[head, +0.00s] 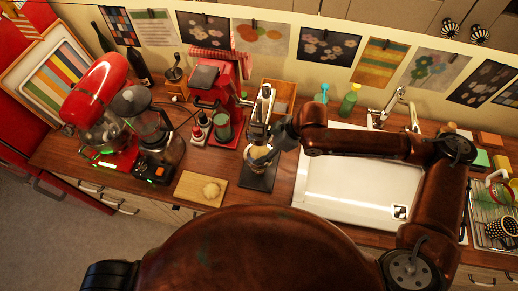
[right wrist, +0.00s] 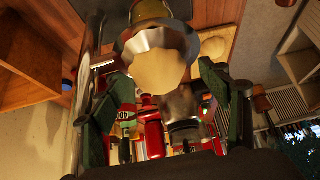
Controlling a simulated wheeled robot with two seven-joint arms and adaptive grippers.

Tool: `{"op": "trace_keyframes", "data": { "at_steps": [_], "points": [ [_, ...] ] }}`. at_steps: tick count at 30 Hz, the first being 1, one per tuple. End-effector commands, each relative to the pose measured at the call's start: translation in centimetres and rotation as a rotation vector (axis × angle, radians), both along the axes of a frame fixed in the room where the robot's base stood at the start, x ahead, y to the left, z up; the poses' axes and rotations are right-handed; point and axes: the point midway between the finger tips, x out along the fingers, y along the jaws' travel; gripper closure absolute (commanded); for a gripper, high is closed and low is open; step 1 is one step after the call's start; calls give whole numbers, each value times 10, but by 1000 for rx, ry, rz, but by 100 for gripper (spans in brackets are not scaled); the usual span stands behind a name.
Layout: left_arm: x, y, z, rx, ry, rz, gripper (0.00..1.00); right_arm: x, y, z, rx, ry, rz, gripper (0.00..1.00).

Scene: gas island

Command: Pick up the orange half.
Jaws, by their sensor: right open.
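A pale yellow, rounded piece (head: 211,190) lies on a small wooden board (head: 187,192) in the head view; it looks like a cut fruit half, but I cannot be sure it is the orange half. A metal lever press (head: 261,115) stands right of the board, with a small yellowish round part (head: 258,157) low on it. My right gripper (head: 276,143) is open beside the press, at its right. In the right wrist view a smooth tan face in a silvery cup (right wrist: 158,66) shows between and beyond the open fingers (right wrist: 162,85). I cannot tell whether they touch it. My left gripper is not in view.
A red coffee machine (head: 216,91), a blender (head: 155,125) and a red stand mixer (head: 95,90) stand to the left. A white sink (head: 350,190) lies right of the press under my right arm. A green bottle (head: 349,101) stands behind it.

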Motion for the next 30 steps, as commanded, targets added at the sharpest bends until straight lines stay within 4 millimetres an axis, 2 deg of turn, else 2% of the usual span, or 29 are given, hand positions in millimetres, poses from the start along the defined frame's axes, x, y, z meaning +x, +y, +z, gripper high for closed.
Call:
{"op": "trace_keyframes", "data": {
  "at_steps": [3, 25, 30],
  "points": [
    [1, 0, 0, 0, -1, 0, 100, 0, 0, 0, 0, 1, -1, 30],
    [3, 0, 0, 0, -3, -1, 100, 0, -1, 0, 0, 0, -1, 81],
    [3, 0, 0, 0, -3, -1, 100, 0, -1, 1, 0, 0, -1, 81]
  ]
}}
